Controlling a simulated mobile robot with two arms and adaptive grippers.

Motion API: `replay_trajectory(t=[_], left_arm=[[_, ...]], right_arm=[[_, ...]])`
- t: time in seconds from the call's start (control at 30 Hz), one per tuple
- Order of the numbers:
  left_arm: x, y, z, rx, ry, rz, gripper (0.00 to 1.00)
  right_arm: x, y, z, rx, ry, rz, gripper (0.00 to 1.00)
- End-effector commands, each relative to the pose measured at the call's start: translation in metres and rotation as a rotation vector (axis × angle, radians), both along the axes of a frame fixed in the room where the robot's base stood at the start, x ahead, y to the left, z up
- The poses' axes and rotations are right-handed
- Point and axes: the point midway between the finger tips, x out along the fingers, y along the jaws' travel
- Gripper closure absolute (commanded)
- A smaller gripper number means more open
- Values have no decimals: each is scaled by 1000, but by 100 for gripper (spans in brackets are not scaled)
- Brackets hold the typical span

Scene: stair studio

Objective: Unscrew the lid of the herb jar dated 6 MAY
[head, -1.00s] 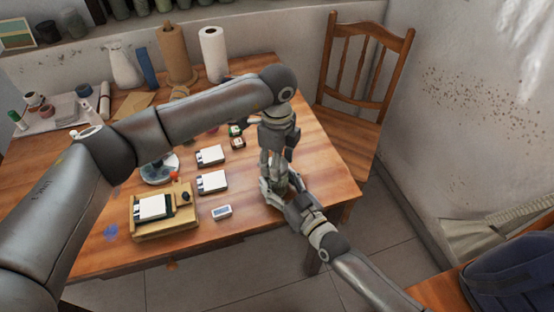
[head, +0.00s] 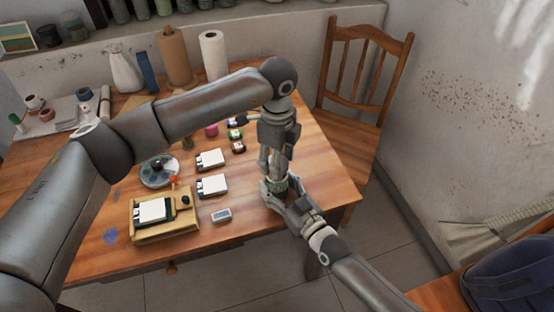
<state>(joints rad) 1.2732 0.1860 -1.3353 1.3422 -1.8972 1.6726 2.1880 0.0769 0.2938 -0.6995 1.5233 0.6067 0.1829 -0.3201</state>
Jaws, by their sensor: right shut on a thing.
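My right gripper (head: 280,191) comes in from the lower right near the table's right front corner. It is shut around a small grey-green jar (head: 281,184), mostly hidden by the fingers. Its date is not readable. My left gripper (head: 274,163) points straight down just above the jar. Its fingers are narrow and small here, and I cannot tell whether they are closed on a lid or on nothing. The jar's lid cannot be made out.
The wooden table (head: 325,175) is bare right of the grippers. Paper rolls (head: 214,55) stand at the back. A chair (head: 353,115) stands behind the right side.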

Motion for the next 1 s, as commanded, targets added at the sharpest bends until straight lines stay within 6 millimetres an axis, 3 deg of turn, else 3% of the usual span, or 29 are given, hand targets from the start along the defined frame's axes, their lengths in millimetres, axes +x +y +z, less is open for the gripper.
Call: replay_trajectory(t=[0.33,0.63,0.87,0.9,1.0], left_arm=[[0,0,3,0,-1,0,80],[1,0,37,-1,-3,1,80],[0,0,40,0,0,1,80],[0,0,40,0,0,1,80],[0,0,40,0,0,1,80]], right_arm=[[0,0,-1,-1,3,1,100],[0,0,-1,-1,3,1,100],[0,0,-1,-1,3,1,100],[-1,0,-1,-1,3,1,41],[0,0,-1,0,2,1,29]])
